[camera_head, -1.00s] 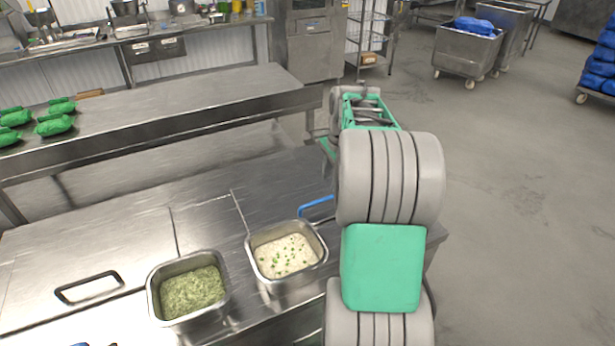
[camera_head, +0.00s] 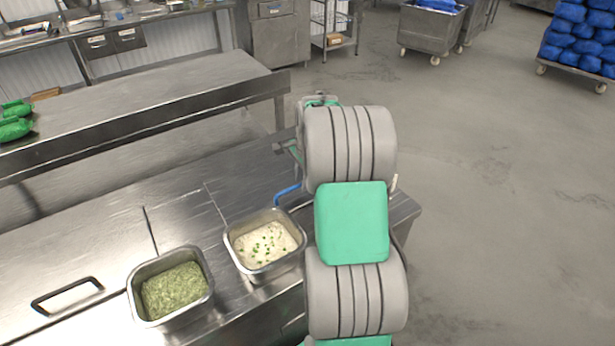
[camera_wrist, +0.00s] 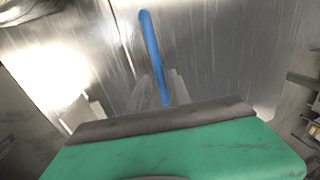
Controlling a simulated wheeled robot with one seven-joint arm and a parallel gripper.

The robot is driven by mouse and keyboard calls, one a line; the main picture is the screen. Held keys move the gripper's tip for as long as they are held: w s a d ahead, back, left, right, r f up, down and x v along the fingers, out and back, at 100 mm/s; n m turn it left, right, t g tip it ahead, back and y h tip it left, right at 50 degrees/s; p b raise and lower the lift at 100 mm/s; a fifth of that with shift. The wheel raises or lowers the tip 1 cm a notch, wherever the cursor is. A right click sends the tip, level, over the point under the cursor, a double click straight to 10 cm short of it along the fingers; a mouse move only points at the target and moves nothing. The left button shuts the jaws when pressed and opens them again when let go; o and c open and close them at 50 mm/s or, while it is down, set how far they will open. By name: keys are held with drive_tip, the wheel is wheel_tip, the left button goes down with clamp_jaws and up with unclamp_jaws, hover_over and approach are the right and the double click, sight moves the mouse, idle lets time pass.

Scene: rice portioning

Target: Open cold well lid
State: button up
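A flat steel panel with a dark bar handle (camera_head: 68,296) lies in the counter at the left of the head view and looks like a closed lid. A blue handle (camera_head: 287,193) shows behind the rice pan, beside my arm. In the wrist view, a blue bar (camera_wrist: 152,50) stands out against brushed steel, just beyond my gripper (camera_wrist: 165,118). Its green body and dark grey edge fill the bottom of that view. The fingertips are not clear, and contact with the bar cannot be told. In the head view my own arm hides most of the gripper.
A pan of green food (camera_head: 170,287) and a pan of rice (camera_head: 264,245) sit at the counter's front. A second steel table (camera_head: 150,105) stands behind, with green bags (camera_head: 15,125) at left. Open floor (camera_head: 480,200) lies to the right.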

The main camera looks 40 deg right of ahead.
clamp_jaws()
idle(1.0)
